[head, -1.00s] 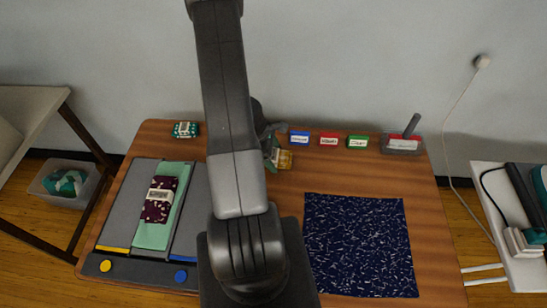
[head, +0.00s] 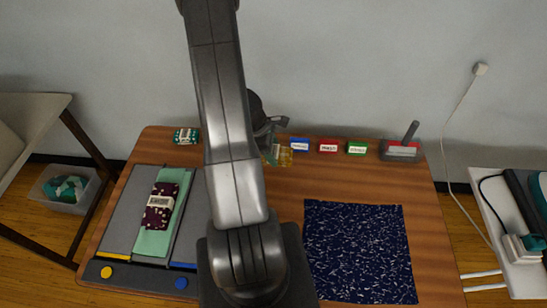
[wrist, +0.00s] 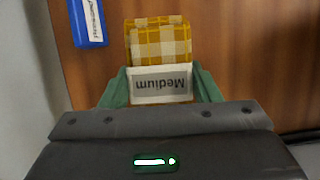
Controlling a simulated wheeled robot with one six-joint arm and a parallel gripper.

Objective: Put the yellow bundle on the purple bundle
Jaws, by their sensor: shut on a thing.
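The yellow bundle (wrist: 160,42) is a yellow and cream checked roll with a white band reading "Medium". My gripper (wrist: 161,88) is shut on it, with green fingers on both sides of the band. In the head view the yellow bundle (head: 285,158) shows at the back of the table, partly hidden by my gripper (head: 272,152). I cannot tell how far it is above the wood. The purple bundle (head: 160,204), dark with pale spots and a white band, lies on a mint folded cloth (head: 152,242) on the grey board at left.
Blue (head: 299,145), red (head: 328,146) and green (head: 357,148) labelled blocks stand along the back edge, beside a clear tray (head: 402,150). A green patterned bundle (head: 186,136) is at back left. A navy speckled cloth (head: 360,250) covers the right front.

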